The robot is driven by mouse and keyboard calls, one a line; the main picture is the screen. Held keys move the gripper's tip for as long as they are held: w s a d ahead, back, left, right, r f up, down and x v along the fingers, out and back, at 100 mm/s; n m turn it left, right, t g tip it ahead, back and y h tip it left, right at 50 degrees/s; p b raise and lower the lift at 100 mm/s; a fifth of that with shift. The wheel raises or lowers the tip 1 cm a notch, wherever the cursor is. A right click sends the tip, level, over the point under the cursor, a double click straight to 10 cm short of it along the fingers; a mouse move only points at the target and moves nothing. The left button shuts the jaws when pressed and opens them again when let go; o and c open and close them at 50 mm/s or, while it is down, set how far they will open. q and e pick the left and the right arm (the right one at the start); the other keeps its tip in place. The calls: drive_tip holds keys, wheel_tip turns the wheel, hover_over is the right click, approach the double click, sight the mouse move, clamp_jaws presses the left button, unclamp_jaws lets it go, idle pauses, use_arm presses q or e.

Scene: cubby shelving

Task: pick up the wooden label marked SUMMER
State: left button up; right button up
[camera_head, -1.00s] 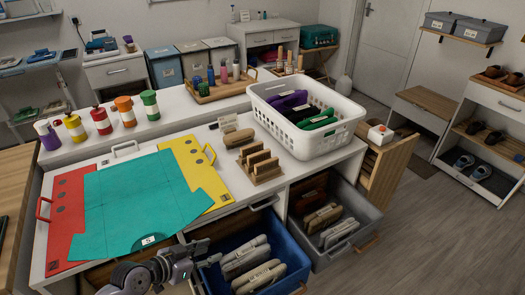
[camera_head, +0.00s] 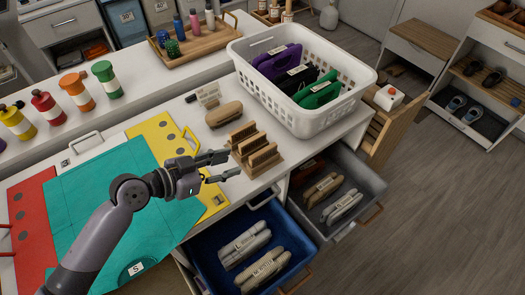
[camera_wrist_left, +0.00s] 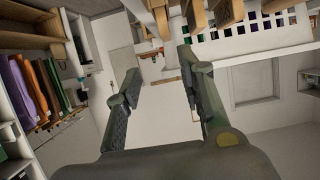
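A wooden rack (camera_head: 270,157) with several upright wooden pieces stands on the white counter, right of the yellow board. I cannot read SUMMER on any piece. A small pale sign (camera_head: 208,95) with unreadable writing stands behind it. My left gripper (camera_head: 230,166) is open and empty, its fingers pointing right, just in front and left of the rack, with no clear contact. In the left wrist view its two fingers (camera_wrist_left: 160,80) are spread with nothing between them. Wooden pieces (camera_wrist_left: 228,12) show at the top of that view, beyond the fingertips. My right gripper is not in view.
A white basket (camera_head: 345,88) with dark, purple and green bundles stands behind the rack. A brown brush-like block (camera_head: 223,114) lies close by. Below, a blue drawer (camera_head: 292,283) and a grey drawer (camera_head: 372,186) stand open. A teal cloth (camera_head: 110,190) covers the left counter.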

sight(263, 151)
use_arm(q)
drive_tip(key=p+x, duration=0.1)
drive_tip(key=x, duration=0.6)
drive_tip(key=shift+w+a+p, duration=0.1)
drive_tip(key=shift+w+p, duration=0.1)
drive_tip(key=shift+p, duration=0.1)
drive_tip(key=shift+w+d+f, duration=0.25)
drive_tip(key=shift+d, duration=0.2)
drive_tip(key=shift+w+d+f+p, duration=0.1)
drive_tip(key=shift+w+d+p, duration=0.2)
drive_tip(key=shift+w+p, duration=0.05)
drive_tip(key=x, duration=0.2)
drive_tip(key=p+x, duration=0.1)
drive_tip(key=x, duration=0.1)
drive_tip(key=shift+w+a+f, duration=0.1)
drive_tip(key=shift+w+a, duration=0.1)
drive_tip(key=shift+w+d+f, duration=0.1)
drive_tip(key=shift+d+f, duration=0.05)
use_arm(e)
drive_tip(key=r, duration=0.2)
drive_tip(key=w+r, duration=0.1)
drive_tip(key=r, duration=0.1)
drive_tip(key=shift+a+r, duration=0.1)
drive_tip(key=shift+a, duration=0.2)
use_arm(q)
clamp_jaws()
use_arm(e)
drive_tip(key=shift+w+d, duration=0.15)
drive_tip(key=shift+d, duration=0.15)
